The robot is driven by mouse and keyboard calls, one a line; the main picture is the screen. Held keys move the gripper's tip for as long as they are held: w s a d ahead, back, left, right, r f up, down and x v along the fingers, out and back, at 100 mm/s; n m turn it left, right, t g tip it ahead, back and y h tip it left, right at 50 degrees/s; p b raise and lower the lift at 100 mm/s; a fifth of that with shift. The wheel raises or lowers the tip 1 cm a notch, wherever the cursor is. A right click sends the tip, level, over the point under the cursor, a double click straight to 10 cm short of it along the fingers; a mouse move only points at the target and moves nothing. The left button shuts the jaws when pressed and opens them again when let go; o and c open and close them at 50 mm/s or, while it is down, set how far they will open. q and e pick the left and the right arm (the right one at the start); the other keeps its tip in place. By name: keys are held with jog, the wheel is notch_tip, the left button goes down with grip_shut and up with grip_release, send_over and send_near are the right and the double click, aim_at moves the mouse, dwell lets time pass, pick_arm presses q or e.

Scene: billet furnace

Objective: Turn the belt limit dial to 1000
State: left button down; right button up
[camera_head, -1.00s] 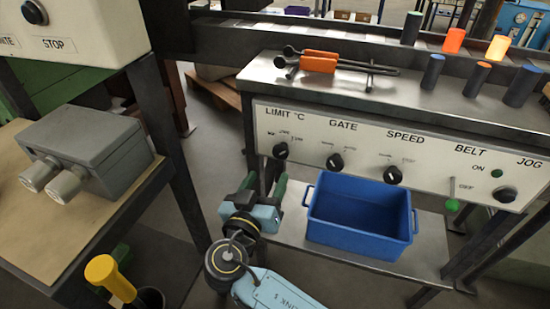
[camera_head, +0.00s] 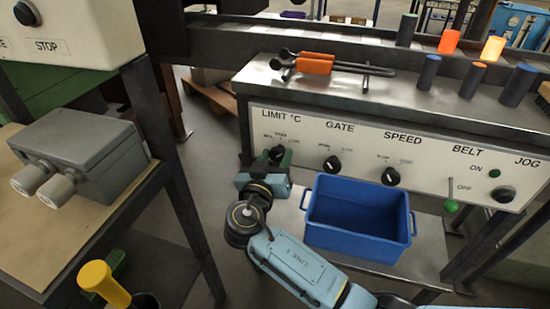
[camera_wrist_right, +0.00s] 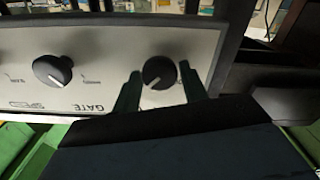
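The belt limit dial (camera_head: 277,152) is the round black knob under the "LIMIT °C" label, at the left end of the white control panel (camera_head: 420,165). In the right wrist view the dial (camera_wrist_right: 159,71) shows a pale pointer line, and the panel appears upside down. My right gripper (camera_head: 276,159) is at this dial. Its two green fingers stand apart, one on each side of the dial, with gaps visible between fingers and knob in the wrist view (camera_wrist_right: 160,86). Whether the fingertips reach past the knob's face is unclear. My left gripper is out of view.
The gate dial (camera_head: 332,164) and speed dial (camera_head: 390,176) are to the right on the panel. A blue bin (camera_head: 358,245) stands on the lower shelf, close to my right arm. A wooden-topped table with a grey box (camera_head: 80,150) is at left.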

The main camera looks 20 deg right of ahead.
jog(key=c, duration=0.6)
jog(key=shift+n, duration=0.4)
jog(key=n+p, duration=0.1)
jog(key=n, duration=0.1)
jog(key=shift+n, duration=0.4)
jog(key=n+p, duration=0.2)
jog(key=n, duration=0.2)
jog(key=shift+n, duration=0.3)
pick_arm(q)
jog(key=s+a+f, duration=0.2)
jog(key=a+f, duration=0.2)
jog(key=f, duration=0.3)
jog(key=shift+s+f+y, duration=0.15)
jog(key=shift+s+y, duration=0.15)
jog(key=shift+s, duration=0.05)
pick_arm(e)
jog(key=shift+n, duration=0.4)
jog(key=o, duration=1)
